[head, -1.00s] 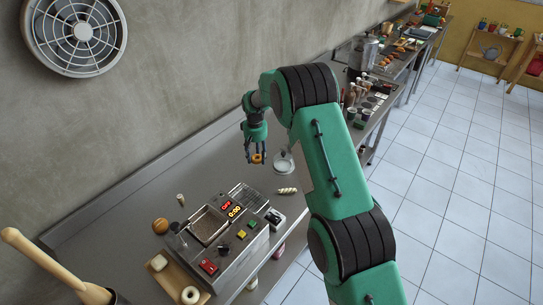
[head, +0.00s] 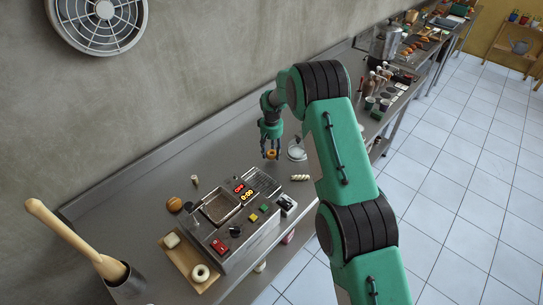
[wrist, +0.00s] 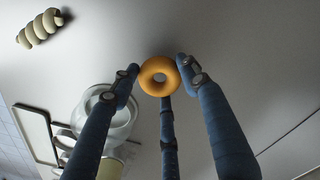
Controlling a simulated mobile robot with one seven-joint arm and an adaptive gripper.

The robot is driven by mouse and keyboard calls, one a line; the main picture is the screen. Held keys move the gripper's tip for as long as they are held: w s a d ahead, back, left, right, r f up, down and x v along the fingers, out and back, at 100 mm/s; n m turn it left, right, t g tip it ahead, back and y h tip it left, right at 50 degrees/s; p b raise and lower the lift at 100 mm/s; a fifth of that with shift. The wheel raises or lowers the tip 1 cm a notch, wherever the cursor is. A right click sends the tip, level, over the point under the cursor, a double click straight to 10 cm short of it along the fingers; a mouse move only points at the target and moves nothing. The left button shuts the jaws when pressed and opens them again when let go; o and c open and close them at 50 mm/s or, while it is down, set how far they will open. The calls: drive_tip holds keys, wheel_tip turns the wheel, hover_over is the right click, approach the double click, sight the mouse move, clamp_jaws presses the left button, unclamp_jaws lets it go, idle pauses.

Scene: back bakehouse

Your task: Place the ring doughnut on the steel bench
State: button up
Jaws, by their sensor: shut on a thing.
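The ring doughnut (wrist: 159,76) is golden brown with a hole through its middle. In the wrist view my gripper (wrist: 160,78) has its three dark blue fingers around it, the fingertips at its sides. In the head view my gripper (head: 271,149) points down over the steel bench (head: 235,152), with the doughnut (head: 272,155) small at its fingertips. The doughnut is low over a bare part of the bench behind the fryer; I cannot tell whether it touches the surface.
A glass vessel (head: 297,151) stands close to the right of my gripper, and a twisted pastry (head: 300,178) lies nearer the front edge. A fryer (head: 238,225) stands in front, with a round brown bun (head: 174,204) to its left. Bare bench lies left of my gripper.

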sight(272, 153)
drive_tip(key=shift+f, duration=1.2)
drive_tip(key=shift+f, duration=0.15)
drive_tip(key=o, duration=0.8)
drive_tip(key=shift+o, duration=0.2)
wheel_tip(272, 153, up, 12)
drive_tip(key=shift+b, duration=0.3)
